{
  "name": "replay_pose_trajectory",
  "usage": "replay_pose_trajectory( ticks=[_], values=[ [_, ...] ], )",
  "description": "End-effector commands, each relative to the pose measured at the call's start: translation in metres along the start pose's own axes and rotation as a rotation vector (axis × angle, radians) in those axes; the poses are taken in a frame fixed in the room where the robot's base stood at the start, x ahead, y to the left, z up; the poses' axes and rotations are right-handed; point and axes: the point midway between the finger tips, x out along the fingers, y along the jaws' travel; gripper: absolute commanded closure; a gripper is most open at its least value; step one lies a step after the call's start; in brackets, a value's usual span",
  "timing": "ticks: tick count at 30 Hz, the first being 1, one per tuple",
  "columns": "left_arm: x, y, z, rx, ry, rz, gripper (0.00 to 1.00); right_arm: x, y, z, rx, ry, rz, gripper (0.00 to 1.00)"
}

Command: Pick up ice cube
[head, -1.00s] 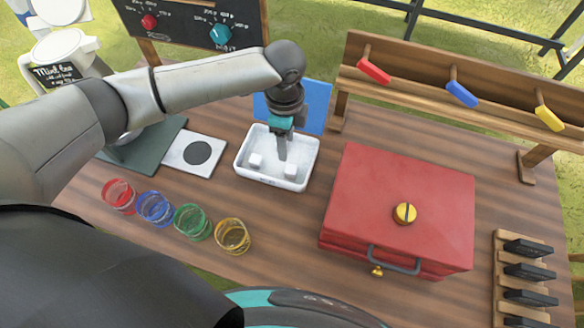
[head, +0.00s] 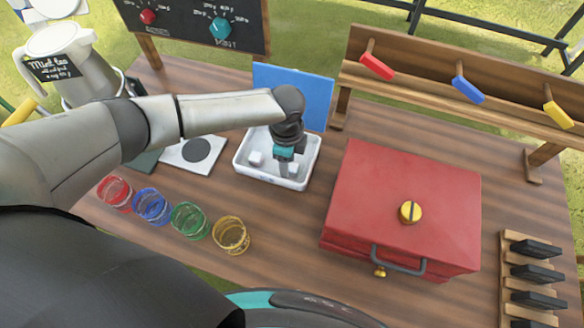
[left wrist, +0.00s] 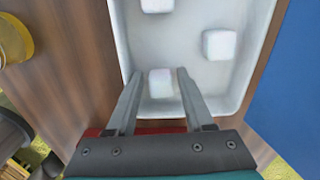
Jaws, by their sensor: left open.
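A white tray (head: 240,172) on the wooden table holds several small white ice cubes. In the head view one ice cube (head: 256,158) is at the tray's left and another (head: 293,170) is close to my left gripper (head: 284,170). In the left wrist view my left gripper (left wrist: 160,75) is open, and one ice cube (left wrist: 160,82) shows between its fingers. I cannot tell whether the fingers touch it. Another ice cube (left wrist: 219,44) lies to the right, and a third (left wrist: 157,5) is at the top edge. My right gripper is not in view.
A red box (head: 390,190) with a yellow knob stands right of the tray, and a blue panel (head: 310,90) behind it. Red (head: 115,193), blue (head: 152,206), green (head: 189,220) and yellow (head: 231,234) glasses stand front left. A white pad (head: 180,155) lies left.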

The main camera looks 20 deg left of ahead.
Motion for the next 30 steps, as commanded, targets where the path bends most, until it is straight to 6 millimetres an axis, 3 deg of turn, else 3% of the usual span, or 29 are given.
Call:
replay_pose_trajectory(
  ticks=[2, 16, 30],
  values=[
    [-0.0003, 0.0001, 0.0000, 0.000, 0.000, 0.000, 0.49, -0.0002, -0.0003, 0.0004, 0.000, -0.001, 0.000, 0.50],
    [-0.0007, -0.0001, 0.0002, -0.001, 0.000, 0.000, 1.00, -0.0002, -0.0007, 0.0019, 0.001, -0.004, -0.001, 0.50],
    [-0.0054, -0.0006, 0.0002, -0.001, 0.001, -0.001, 1.00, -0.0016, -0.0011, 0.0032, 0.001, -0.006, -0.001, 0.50]
  ],
)
